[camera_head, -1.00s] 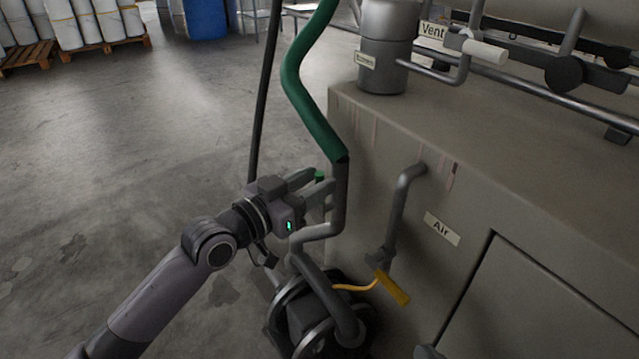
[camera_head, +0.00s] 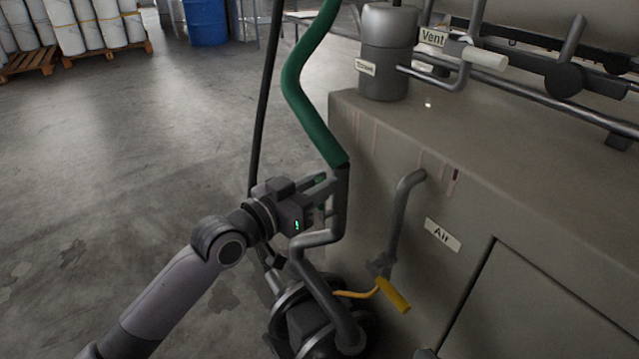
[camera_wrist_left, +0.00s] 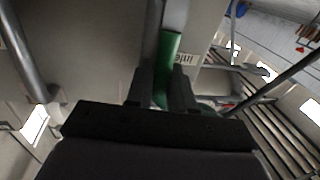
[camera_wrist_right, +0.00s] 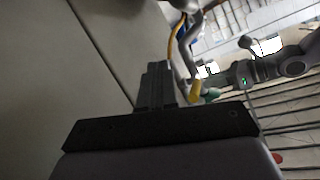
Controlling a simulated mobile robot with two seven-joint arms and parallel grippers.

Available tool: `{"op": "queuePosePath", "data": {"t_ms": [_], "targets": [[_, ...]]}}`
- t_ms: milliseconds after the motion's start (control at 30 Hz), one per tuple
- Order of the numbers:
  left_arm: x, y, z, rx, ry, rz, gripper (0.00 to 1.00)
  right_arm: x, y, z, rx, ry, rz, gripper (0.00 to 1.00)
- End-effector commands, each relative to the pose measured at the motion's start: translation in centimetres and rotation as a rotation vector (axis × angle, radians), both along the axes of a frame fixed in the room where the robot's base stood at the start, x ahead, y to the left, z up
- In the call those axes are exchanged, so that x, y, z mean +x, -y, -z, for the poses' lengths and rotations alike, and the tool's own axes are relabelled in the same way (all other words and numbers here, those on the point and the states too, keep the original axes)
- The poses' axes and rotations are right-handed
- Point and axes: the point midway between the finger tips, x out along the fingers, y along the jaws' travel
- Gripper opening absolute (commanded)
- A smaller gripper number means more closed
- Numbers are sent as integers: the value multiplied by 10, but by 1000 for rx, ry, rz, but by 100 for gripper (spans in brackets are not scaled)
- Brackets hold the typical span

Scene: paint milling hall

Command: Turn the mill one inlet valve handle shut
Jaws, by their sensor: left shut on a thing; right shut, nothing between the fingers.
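The mill one inlet valve handle is a short green lever (camera_head: 320,181) on the grey pipe below the green hose, mostly hidden by my left gripper (camera_head: 324,190) in the head view. In the left wrist view the green handle (camera_wrist_left: 167,58) lies between the two fingers, beside a partly covered inlet label (camera_wrist_left: 187,59). My left gripper is shut on it. My right gripper (camera_wrist_right: 156,88) shows only in its own wrist view, its fingers together and empty, in front of a grey panel.
A yellow handle (camera_head: 393,295) hangs near the Air label (camera_head: 443,235) on the machine's side. The green hose (camera_head: 305,100) rises from the pipe, with a dark pole beside it. A pump (camera_head: 315,325) stands below. Floor to the left is clear.

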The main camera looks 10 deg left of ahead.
Motion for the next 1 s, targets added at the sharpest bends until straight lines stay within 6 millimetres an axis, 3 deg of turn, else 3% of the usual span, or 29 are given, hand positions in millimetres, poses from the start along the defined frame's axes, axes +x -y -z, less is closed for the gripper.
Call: {"op": "queuePosePath", "data": {"t_ms": [133,233,500,1000], "targets": [[4,-4,-2,-45,-49,0,0,1,6,-8,-33,8,13,0],[7,-7,-2,-93,-97,0,0,-6,15,1,-84,-13,31,0],[19,-20,4,-263,-268,-1,0,-9,28,-4,-169,-4,54,0],[39,-39,28,-605,-601,-1,0,-8,27,0,-161,-1,52,0]]}}
